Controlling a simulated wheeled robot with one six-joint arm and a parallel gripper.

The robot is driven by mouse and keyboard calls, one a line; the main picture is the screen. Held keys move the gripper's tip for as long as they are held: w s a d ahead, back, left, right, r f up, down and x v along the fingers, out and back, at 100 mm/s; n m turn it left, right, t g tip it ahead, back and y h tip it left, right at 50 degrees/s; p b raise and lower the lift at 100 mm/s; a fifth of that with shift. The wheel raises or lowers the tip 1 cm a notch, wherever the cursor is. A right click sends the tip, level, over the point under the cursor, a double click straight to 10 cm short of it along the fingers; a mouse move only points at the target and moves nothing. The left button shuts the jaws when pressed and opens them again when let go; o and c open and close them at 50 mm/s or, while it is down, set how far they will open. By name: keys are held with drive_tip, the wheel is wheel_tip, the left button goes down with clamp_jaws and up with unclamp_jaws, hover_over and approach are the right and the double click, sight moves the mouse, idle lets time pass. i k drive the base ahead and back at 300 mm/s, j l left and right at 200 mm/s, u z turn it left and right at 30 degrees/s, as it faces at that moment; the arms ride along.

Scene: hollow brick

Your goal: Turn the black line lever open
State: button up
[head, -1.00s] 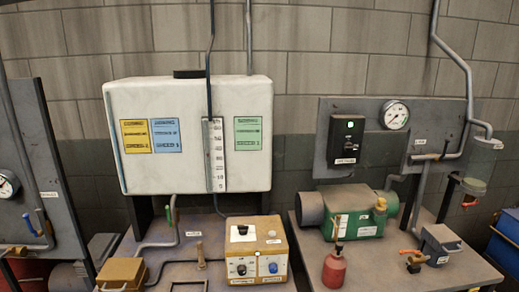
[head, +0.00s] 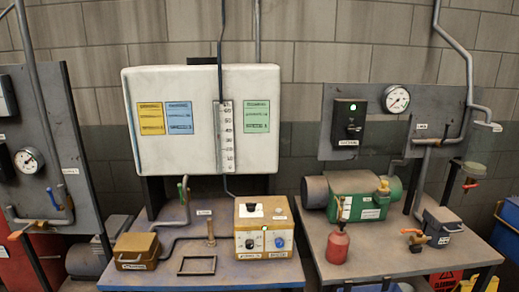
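A thin black line (head: 222,60) runs down the front of the white tank (head: 262,110) beside a scale strip and ends near the yellow-and-white control box (head: 263,230). I cannot make out a lever on it. A red-handled valve (head: 470,185) hangs at the far right. Labels are too small to read, so I cannot tell which is the black line lever. My gripper is not in view.
The left bench (head: 225,275) holds a brass-coloured box (head: 136,250) and an empty frame (head: 197,265). The right bench (head: 375,266) holds a green pump (head: 360,195), a red oil can (head: 337,244), an orange-handled valve (head: 414,240) and a grey box (head: 442,226). Yellow and red signs stand below right.

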sight(445, 135)
drive_tip(key=k+j+z, duration=0.15)
drive_tip(key=z, duration=0.95)
